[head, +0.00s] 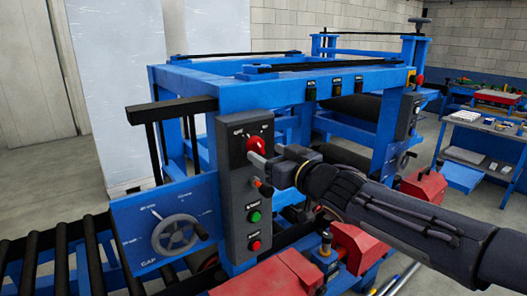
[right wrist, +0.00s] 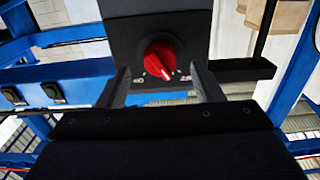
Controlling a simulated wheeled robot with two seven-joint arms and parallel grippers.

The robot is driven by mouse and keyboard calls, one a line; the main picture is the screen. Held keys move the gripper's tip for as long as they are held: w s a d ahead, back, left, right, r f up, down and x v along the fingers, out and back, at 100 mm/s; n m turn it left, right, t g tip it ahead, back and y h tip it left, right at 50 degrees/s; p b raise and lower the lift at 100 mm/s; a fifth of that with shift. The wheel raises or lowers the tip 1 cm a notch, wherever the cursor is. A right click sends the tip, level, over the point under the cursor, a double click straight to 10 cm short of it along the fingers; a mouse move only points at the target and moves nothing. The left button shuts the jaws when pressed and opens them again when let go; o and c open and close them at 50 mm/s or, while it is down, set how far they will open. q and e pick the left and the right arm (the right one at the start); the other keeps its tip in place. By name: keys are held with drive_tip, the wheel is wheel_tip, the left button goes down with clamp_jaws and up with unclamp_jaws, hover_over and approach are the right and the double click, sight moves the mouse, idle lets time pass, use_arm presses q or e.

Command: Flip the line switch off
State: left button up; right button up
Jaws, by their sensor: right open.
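The line switch is a red rotary knob (head: 256,145) at the top of a dark grey control box on the blue machine. It also shows in the right wrist view (right wrist: 160,58), where its white pointer mark points down and slightly right, between printed labels. My right gripper (head: 258,170) is open, just in front of the box and close to the knob. My left gripper is not in view.
Below the knob on the control box (head: 232,195) are a green button (head: 254,217) and a red button (head: 255,245). A handwheel (head: 175,234) is to the left. Blue frame beams (head: 270,82) surround the box. Red blocks (head: 360,247) lie below my right arm.

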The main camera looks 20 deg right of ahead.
sight(261, 149)
drive_tip(key=shift+b+x, duration=0.35)
drive_tip(key=shift+x, duration=1.45)
